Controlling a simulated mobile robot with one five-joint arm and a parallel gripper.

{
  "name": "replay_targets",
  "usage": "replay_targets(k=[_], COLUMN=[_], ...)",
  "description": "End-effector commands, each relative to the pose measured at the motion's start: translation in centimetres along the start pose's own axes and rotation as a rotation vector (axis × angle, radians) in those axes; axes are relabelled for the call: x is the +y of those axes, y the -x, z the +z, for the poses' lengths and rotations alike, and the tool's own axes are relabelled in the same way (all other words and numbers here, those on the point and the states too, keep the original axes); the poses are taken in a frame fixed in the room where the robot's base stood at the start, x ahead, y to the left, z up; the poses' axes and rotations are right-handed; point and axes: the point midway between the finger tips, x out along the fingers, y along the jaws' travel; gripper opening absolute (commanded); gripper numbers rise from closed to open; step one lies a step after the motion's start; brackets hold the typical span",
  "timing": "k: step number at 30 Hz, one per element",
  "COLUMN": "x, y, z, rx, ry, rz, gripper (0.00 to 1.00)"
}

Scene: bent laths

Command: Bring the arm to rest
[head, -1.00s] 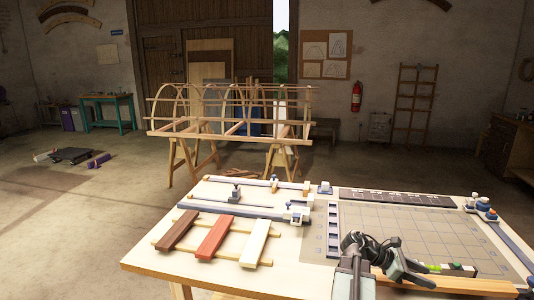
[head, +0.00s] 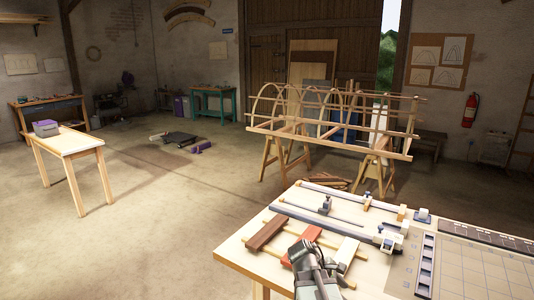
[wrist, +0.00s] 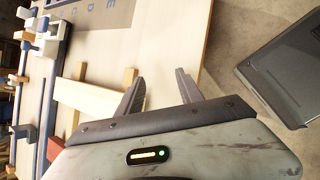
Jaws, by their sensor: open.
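My arm (head: 312,268) shows at the bottom of the head view, in front of the workbench's laths. My gripper (wrist: 160,88) is open and empty in the wrist view, its two dark fingers apart. A cream lath (wrist: 88,99) lies to the left of the fingers there, apart from them as far as I can tell. In the head view a dark brown lath (head: 268,232), a red lath (head: 303,243) and the cream lath (head: 347,254) lie across two pale strips. My arm partly covers the red lath's near end. The fingertips are hard to make out in the head view.
The workbench (head: 238,258) carries clamp rails (head: 320,228) and a grid mat (head: 465,272) on the right. A wooden lath frame (head: 335,130) stands behind it on trestles. A small side table (head: 78,143) with a grey-purple box (head: 46,128) is at left. Open floor lies between.

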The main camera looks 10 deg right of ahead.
Motion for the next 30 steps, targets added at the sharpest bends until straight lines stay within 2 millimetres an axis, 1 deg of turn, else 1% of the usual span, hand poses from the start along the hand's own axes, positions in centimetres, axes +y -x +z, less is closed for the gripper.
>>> replay_targets(k=[1,2,3,5,6,7,9,12,14,16,30], x=[-0.9,-1.6,-2.6,-4.6,-6.2,-7.3,-8.9,-10.0,-10.2,-10.0,-10.0], y=[2.3,3.4,4.9,7.3,8.7,9.5,10.5,11.7,11.8,11.6,11.5], z=[-3.2,-5.2,-7.7,-11.5,-13.8,-15.2,-17.1,-18.4,-18.6,-18.3,-18.2], rx=[0.074,0.121,0.184,0.281,0.343,0.38,0.425,0.429,0.412,0.395,0.39], ry=[-0.046,-0.086,-0.146,-0.264,-0.369,-0.463,-0.669,-0.875,-0.954,-1.009,-1.027], rz=[-0.007,-0.02,-0.046,-0.113,-0.184,-0.251,-0.395,-0.53,-0.564,-0.576,-0.58], gripper=[0.43,0.43,0.43,0.43,0.43,0.43,0.43,0.43,0.43,0.43,0.43])
